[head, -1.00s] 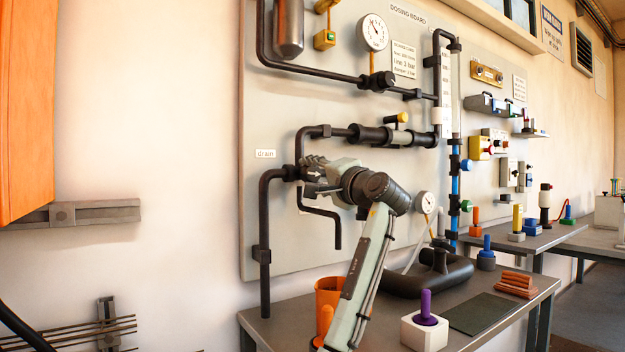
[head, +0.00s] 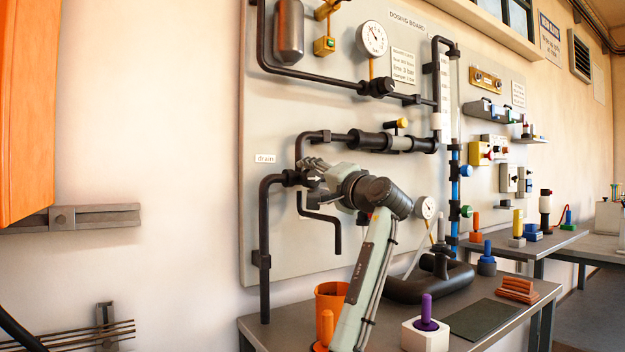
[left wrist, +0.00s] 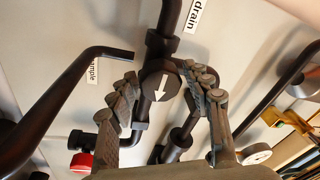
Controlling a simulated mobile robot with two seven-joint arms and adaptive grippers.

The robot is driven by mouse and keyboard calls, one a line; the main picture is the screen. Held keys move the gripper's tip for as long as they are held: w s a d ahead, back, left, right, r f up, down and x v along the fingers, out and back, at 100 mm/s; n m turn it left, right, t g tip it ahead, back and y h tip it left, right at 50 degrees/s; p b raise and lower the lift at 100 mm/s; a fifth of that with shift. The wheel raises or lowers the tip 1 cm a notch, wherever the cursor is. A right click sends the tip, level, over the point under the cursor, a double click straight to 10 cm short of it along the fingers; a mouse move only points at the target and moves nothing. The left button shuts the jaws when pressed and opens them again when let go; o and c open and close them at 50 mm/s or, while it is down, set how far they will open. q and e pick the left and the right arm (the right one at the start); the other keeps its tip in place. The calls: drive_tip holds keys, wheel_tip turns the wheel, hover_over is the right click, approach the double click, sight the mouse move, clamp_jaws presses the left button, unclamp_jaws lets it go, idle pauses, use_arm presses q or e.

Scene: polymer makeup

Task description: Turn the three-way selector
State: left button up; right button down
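The three-way selector is a dark round body with a white arrow on its face, on the black pipework beside the "drain" label (head: 265,158). In the left wrist view the selector (left wrist: 160,85) sits between my two fingers, its arrow pointing down and slightly left in that picture. My left gripper (head: 312,168) is at the selector in the head view and covers part of it. In the left wrist view my left gripper (left wrist: 168,88) has its fingers spread on either side of the disc. I see a gap at the left finger; contact at the right finger is unclear. My right gripper is not in view.
Black pipes (head: 264,240) run left of and below the selector.

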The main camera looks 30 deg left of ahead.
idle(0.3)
use_arm(q)
drive_tip(key=v, duration=1.2)
